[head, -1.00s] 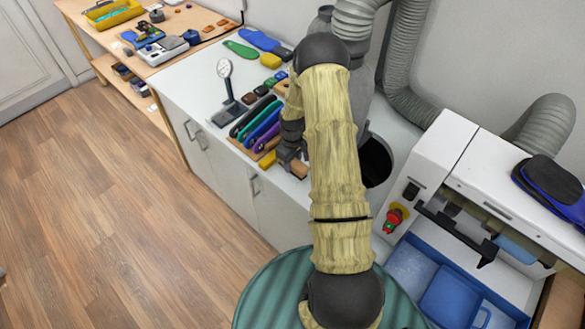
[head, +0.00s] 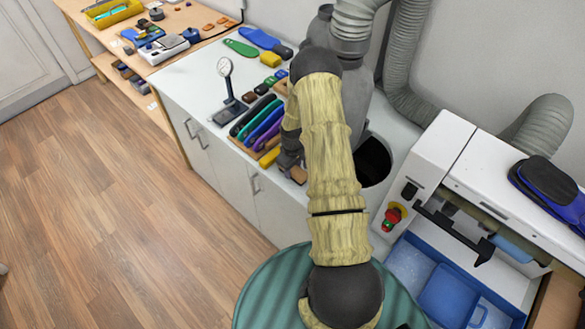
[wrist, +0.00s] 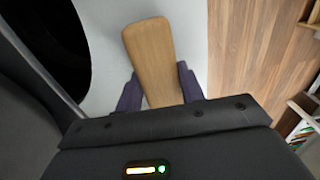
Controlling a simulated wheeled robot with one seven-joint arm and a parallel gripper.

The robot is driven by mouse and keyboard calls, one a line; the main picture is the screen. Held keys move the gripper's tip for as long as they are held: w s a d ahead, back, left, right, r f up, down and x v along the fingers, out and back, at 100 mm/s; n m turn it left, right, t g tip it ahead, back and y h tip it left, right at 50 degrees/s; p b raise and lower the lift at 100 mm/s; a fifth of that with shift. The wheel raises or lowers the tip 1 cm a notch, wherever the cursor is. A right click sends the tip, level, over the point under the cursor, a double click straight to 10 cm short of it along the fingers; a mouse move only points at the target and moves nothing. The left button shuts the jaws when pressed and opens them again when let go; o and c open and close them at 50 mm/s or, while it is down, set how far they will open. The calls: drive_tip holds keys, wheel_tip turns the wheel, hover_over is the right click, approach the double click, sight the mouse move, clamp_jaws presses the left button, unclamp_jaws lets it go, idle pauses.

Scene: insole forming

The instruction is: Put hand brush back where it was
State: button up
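The hand brush (wrist: 152,50) shows in the wrist view as a pale wooden piece running out from between my fingers; its bristles are not visible. My gripper (wrist: 158,92) has one dark finger on each side of the wood and appears closed on it. In the head view, the brush's wooden end (head: 299,175) shows just below my gripper (head: 291,163), near the front edge of the white counter. My arm hides part of this area. I cannot tell whether the brush touches the counter.
The white counter (head: 189,76) holds a rack of coloured insoles (head: 262,122), a dial gauge (head: 225,80) and a yellow block (head: 269,157) close left of my gripper. A dark round opening (head: 374,160) lies to the right. A white machine (head: 480,165) stands farther right.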

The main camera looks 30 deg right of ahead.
drive_tip(key=o, duration=0.4)
drive_tip(key=shift+s, duration=0.1)
drive_tip(key=shift+r, duration=0.25)
wheel_tip(320, 180, up, 12)
drive_tip(key=b, duration=0.3)
drive_tip(key=shift+f, duration=0.15)
drive_tip(key=shift+s, duration=0.1)
